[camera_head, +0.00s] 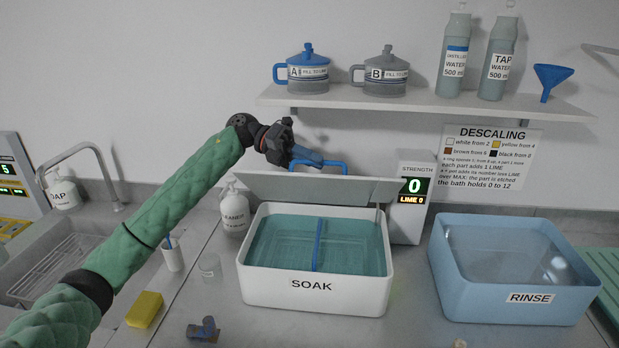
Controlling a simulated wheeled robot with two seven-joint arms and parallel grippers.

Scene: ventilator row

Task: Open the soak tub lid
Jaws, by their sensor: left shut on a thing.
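The white soak tub (315,294), marked SOAK, stands on the counter in the middle. It holds teal liquid, and a blue divider (319,246) runs across its inside. Its grey lid (310,187) is raised and tilted up at the tub's back edge. A blue handle (338,165) stands at the lid's upper edge. My left gripper (306,158) is at the handle's left part and shut on it. The gripper partly hides the handle. My right gripper is not in view.
A strength display (413,188) reading 0 stands right behind the tub. The blue rinse tub (510,306) is to the right. A shelf (420,101) with jugs and bottles hangs above.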

